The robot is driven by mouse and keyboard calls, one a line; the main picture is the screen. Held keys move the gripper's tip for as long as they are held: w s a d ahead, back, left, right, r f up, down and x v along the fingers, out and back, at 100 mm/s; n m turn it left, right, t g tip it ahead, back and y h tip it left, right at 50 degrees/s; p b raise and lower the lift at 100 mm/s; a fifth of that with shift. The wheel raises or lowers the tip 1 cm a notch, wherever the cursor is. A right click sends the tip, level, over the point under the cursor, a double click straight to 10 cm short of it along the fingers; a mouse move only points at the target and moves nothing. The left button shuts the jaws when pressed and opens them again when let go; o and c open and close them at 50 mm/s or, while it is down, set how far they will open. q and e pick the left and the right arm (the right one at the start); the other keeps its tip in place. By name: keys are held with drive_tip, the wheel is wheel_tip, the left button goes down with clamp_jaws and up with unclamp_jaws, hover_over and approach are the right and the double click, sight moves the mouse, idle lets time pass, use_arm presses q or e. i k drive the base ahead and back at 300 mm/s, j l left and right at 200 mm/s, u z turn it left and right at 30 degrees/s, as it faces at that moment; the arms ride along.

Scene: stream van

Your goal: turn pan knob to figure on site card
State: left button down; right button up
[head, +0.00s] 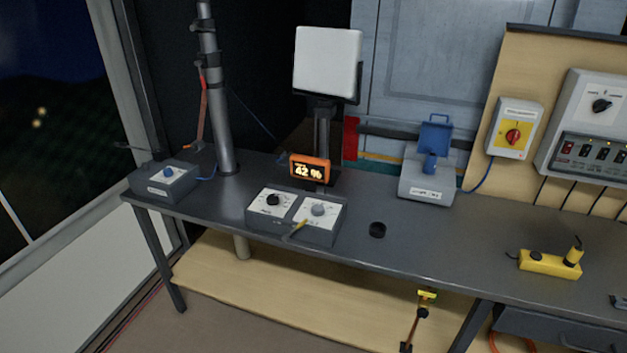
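A grey control box (318,233) stands on the dark bench, with two white-faced panels. The left panel has a black knob (273,200) and the right panel has a grey knob (318,208). Their printed labels are too small to read, so I cannot tell which is the pan knob. A small yellow piece (299,226) sits at the box's front edge. Behind the box, an orange-framed display (309,169) shows what looks like "42 %". I cannot make out a site card. Neither of my grippers is in view.
A white panel (328,60) rises behind the display.

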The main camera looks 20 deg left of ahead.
sight(272, 199)
drive_tip(key=z, duration=1.45)
drive_tip(key=i+j+u, duration=0.1)
drive_tip(key=j+u, duration=0.15)
drive_tip(key=u, duration=0.2)
drive_tip(key=i+j+u, duration=0.15)
drive_tip(key=u, duration=0.25)
